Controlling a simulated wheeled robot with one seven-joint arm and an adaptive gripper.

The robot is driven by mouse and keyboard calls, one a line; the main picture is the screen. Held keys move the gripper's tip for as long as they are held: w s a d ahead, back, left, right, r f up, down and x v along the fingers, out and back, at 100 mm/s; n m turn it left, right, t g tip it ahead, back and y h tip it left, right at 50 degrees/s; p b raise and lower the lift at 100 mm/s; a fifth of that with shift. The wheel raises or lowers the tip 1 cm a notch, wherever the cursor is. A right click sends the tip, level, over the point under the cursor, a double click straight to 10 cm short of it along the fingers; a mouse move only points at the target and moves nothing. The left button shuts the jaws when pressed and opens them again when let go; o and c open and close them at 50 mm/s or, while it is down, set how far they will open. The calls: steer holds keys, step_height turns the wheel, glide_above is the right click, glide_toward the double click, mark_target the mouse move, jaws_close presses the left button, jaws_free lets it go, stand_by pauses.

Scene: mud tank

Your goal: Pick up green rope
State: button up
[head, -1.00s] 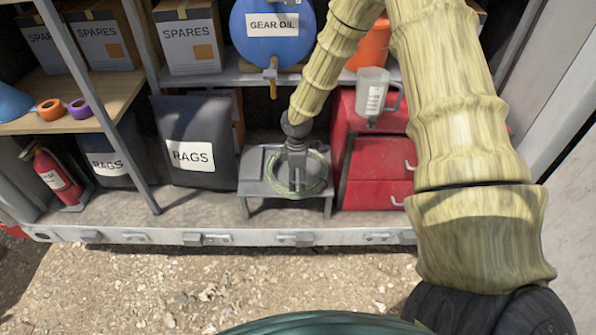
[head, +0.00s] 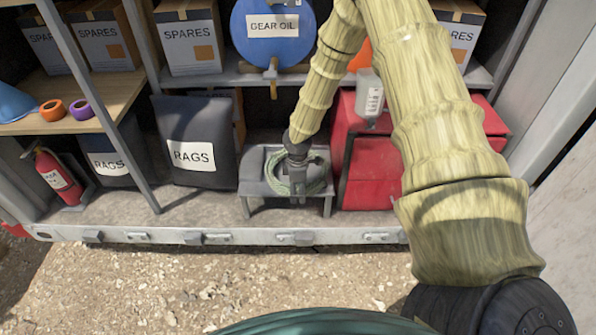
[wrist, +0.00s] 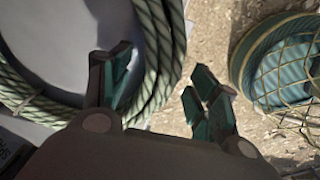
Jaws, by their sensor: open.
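The green rope (head: 322,174) is a pale green coil lying on a small grey stool (head: 254,171) on the truck-bed floor. My gripper (head: 296,188) points down over the coil and hides part of it. In the wrist view the rope (wrist: 165,45) is a thick bundle of strands with a lighter tie at the lower left. My gripper (wrist: 158,88) is open there, with teal-padded fingers. One finger overlaps the coil's inner side and the other shows past its outer side, so the strands pass between them in the picture. I cannot tell whether either finger touches the rope.
A dark rags bag (head: 195,140) stands left of the stool, and a red cabinet (head: 375,173) stands close on its right. A blue gear oil drum (head: 271,30) is on the shelf above. The bed's front edge (head: 150,236) and gravel lie in front.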

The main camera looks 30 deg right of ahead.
steer(key=shift+c, duration=0.3)
jaws_close()
steer(key=shift+r, duration=0.2)
